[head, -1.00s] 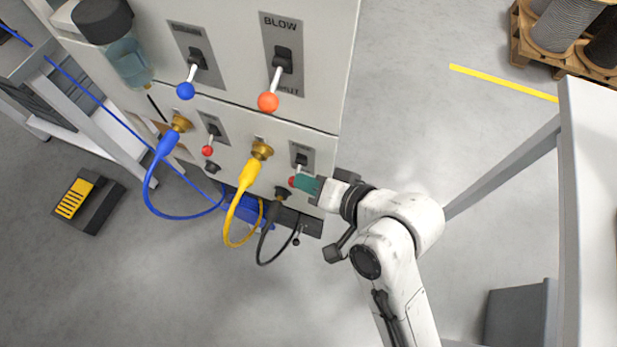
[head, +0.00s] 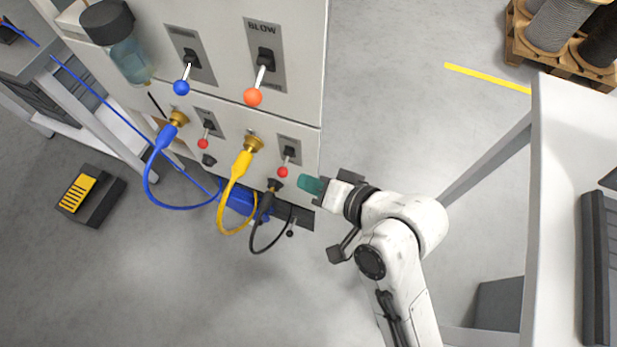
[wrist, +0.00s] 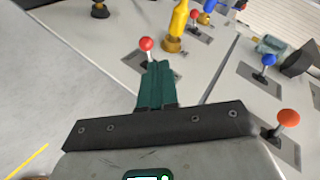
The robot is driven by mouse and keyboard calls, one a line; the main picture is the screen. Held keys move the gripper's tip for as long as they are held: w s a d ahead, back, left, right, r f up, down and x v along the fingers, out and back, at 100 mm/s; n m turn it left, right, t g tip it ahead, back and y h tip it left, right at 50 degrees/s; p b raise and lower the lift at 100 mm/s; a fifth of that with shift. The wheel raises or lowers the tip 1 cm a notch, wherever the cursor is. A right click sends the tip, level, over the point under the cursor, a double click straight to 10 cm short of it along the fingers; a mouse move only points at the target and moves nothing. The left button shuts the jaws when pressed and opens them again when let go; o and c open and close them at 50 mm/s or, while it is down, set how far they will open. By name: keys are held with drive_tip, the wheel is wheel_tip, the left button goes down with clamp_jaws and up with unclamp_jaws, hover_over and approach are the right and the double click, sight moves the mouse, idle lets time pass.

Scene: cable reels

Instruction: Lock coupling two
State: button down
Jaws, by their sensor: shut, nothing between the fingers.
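The grey cabinet (head: 225,110) has a blue hose plug (head: 168,136) and a yellow hose plug (head: 242,163) in brass couplings. Right of the yellow plug's brass coupling (head: 254,144) is a small lever with a red knob (head: 283,172), pointing down. Another red-knobbed lever (head: 203,143) beside the blue plug also points down. My gripper (head: 310,184) has teal fingers, shut and empty, just right of and below the right red knob, apart from it. In the wrist view the fingers (wrist: 157,82) point toward that red knob (wrist: 147,44), with the yellow plug (wrist: 178,22) beyond. No coupling number is readable.
Larger levers with a blue knob (head: 181,88) and an orange knob (head: 253,97) sit above. A black cable (head: 264,206) hangs below the right small lever. A grey table (head: 560,200) stands at right. The floor between cabinet and table is open.

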drive_tip(key=s+f+v, duration=0.1)
drive_tip(key=v, duration=0.7)
drive_tip(key=shift+s+b, duration=0.2)
drive_tip(key=shift+b, duration=0.25)
drive_tip(key=shift+a, duration=0.1)
